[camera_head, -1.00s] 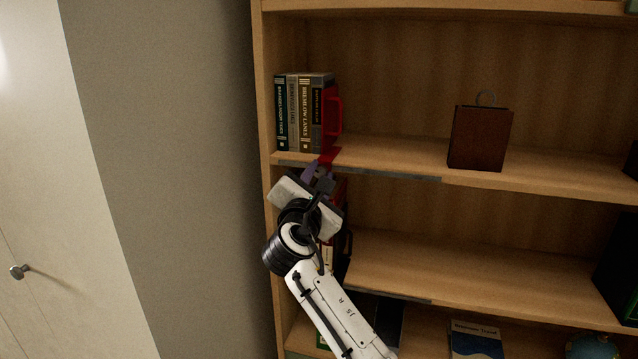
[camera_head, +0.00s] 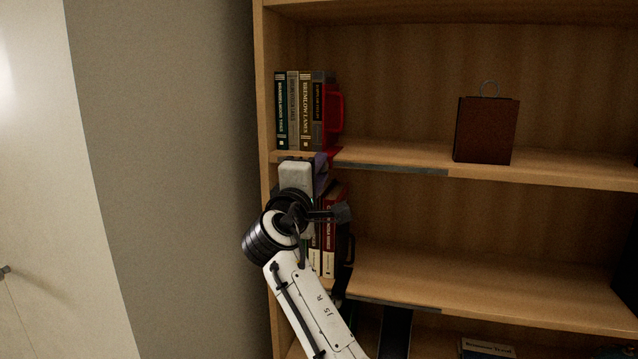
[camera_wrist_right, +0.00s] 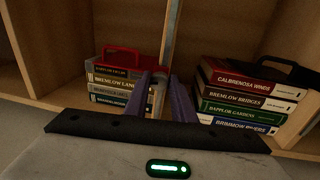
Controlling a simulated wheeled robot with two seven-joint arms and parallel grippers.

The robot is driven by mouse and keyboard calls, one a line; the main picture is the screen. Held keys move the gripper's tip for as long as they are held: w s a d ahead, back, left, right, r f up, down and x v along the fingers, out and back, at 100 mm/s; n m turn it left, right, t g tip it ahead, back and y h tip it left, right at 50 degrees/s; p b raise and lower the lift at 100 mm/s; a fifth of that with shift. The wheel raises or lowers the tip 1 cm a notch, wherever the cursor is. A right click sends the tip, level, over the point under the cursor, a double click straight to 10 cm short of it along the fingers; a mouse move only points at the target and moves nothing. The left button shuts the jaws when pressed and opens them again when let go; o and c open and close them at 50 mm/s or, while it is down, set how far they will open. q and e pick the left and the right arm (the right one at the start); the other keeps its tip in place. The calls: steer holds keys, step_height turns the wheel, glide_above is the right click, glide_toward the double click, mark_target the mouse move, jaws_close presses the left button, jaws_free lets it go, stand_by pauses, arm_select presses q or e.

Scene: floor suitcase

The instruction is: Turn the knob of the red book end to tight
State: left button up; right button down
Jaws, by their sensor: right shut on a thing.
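The red book end (camera_head: 333,108) stands on the upper shelf against the right side of a row of books, with its red foot reaching the shelf's front edge. It also shows in the wrist view (camera_wrist_right: 122,60), turned on its side. My right gripper (camera_head: 321,168) is at the shelf's front edge, just below the red foot. In the wrist view its two purple fingers (camera_wrist_right: 163,92) are shut on a small grey piece between them, which looks like the book end's knob (camera_wrist_right: 158,88). The fingers hide most of the knob, so its setting cannot be read. My left gripper is not in view.
Several books (camera_head: 302,110) stand left of the red book end. Below, more books (camera_head: 329,235) stand by a black book end (camera_head: 347,248), close to my right wrist. A brown bag-shaped object (camera_head: 486,130) stands on the upper shelf; the shelf between is bare.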

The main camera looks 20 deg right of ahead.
steer(key=shift+m+b, duration=0.65)
steer(key=shift+m, duration=0.35)
steer(key=c, duration=1.5)
jaws_free()
steer(key=shift+r, duration=0.15)
